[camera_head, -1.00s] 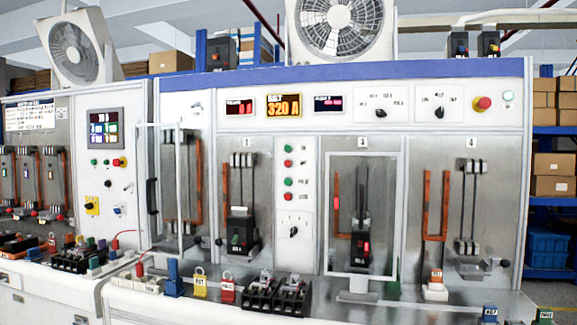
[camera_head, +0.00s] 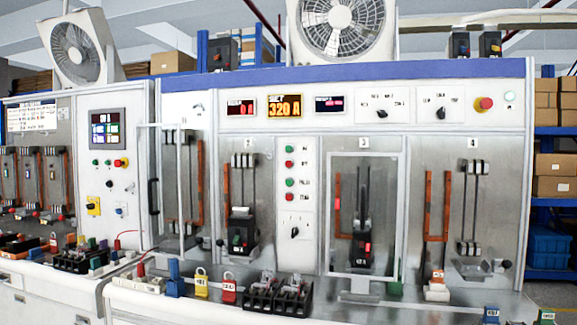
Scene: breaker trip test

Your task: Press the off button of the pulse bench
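The pulse bench (camera_head: 450,100) is the large grey and white cabinet with a blue top band. A narrow button panel (camera_head: 306,205) stands between bays 2 and 3. It carries a column of small buttons with labels too small to read surely. From the top come a green button (camera_head: 289,149), a red button (camera_head: 289,164) and another green button (camera_head: 289,182), with one more below. A rotary knob (camera_head: 294,231) sits under them. I cannot tell which button is marked off. Neither of my grippers is in view.
Displays (camera_head: 284,106) top the bench, the middle one reading 320 A. A red emergency knob (camera_head: 484,104) is at upper right. A clear door frame (camera_head: 363,155) covers bay 3. Yellow (camera_head: 201,284) and red (camera_head: 229,290) padlocks and black blocks (camera_head: 278,297) line the front ledge.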

